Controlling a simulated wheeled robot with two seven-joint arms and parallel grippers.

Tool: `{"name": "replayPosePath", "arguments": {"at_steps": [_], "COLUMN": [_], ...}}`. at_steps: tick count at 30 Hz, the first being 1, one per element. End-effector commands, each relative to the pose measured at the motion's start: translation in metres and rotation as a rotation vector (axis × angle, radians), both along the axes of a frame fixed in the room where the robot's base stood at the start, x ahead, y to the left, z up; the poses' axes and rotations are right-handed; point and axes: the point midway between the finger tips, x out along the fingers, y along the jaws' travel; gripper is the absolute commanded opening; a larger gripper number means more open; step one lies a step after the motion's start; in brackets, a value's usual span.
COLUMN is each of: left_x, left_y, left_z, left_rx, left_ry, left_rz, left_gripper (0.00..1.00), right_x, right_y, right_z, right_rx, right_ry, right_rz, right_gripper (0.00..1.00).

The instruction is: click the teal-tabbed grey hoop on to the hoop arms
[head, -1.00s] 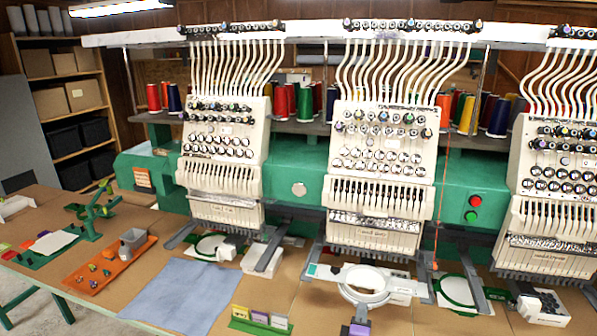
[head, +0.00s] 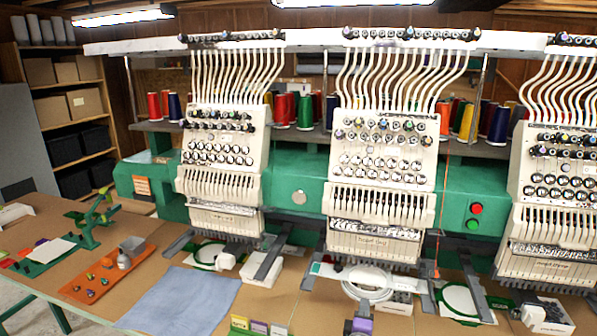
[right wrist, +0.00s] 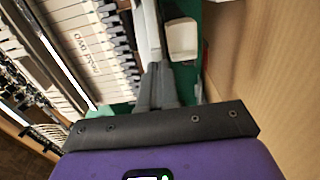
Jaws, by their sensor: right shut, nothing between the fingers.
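The grey hoop (head: 367,293), a pale ring on a light crossbar with a teal tab (head: 315,268) at its left end, is under the middle machine head. It lies between the dark hoop arms, left (head: 308,276) and right (head: 424,296). I cannot tell whether it is clicked on to them. My right gripper (head: 361,312), purple behind dark fingers, is just in front of the ring at the bottom edge, shut and empty. In the right wrist view its dark fingers (right wrist: 158,82) are together and point towards the machine. My left gripper is not in view.
A blue cloth (head: 180,300) lies on the table. An orange tray (head: 110,272) and a green stand (head: 92,225) are further left.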

Motion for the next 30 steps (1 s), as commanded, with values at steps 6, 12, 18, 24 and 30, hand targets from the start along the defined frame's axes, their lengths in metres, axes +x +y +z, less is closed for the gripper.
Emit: {"name": "replayPosePath", "arguments": {"at_steps": [6,12,18,24,30], "left_x": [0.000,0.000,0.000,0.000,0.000], "left_y": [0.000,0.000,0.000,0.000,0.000], "left_z": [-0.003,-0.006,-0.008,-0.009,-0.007], "left_rx": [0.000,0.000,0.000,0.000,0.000], "left_ry": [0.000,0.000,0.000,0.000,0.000], "left_rz": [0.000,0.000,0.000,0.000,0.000], "left_gripper": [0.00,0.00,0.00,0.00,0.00], "right_x": [0.011,0.021,0.030,0.034,0.019], "right_y": [-0.003,-0.006,-0.009,-0.010,-0.005], "right_z": [0.000,0.000,0.000,0.001,0.001], "right_rx": [-0.001,-0.002,-0.002,-0.001,-0.001], "right_ry": [-0.001,-0.002,-0.001,-0.001,0.001], "right_rz": [0.000,0.001,0.000,0.000,0.001], "right_gripper": [0.00,0.00,0.00,0.00,0.00]}}
